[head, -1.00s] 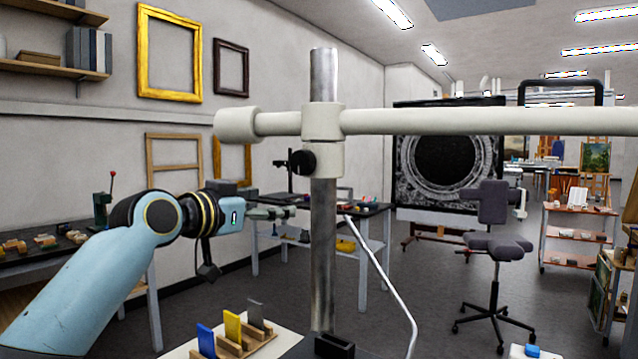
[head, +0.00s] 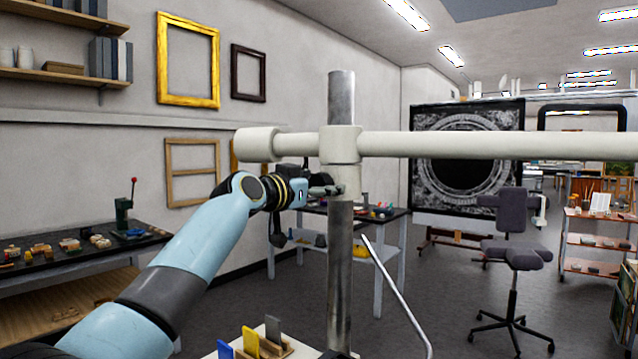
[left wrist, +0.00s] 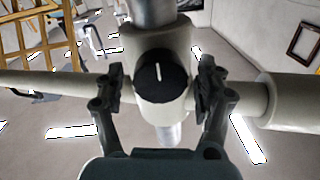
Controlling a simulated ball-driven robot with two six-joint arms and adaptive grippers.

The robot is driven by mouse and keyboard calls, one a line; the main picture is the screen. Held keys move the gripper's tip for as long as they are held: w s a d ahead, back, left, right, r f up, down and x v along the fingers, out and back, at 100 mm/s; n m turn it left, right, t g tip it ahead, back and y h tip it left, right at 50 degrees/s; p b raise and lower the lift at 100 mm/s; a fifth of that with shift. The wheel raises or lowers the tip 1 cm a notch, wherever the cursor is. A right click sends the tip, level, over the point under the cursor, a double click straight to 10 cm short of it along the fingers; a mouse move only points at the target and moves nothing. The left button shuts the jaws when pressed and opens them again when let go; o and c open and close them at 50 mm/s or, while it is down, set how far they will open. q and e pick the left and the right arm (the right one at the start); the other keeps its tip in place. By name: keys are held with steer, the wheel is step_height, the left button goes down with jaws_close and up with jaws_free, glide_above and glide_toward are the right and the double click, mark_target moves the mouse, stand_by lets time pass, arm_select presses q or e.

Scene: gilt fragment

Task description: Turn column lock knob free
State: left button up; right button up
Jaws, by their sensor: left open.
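The column lock knob is round and black with a white line; in the left wrist view the knob (left wrist: 162,78) sits on a pale collar (left wrist: 160,110) around the metal column, its line nearly upright. My left gripper (head: 330,190) is at the collar in the head view. In the left wrist view its two dark fingers stand open on either side of the knob, with gaps showing on both sides. In the head view the gripper largely hides the knob. My right gripper is not in view.
A pale horizontal boom (head: 490,145) crosses the metal column (head: 340,270) just above the collar. A thin bent rod (head: 395,290) stands right of the column. Blue, yellow and grey blocks (head: 250,340) stand below. A grey chair (head: 515,255) is farther back.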

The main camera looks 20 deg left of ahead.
arm_select(q)
steer(key=shift+c, duration=1.4)
steer(key=c, duration=0.9)
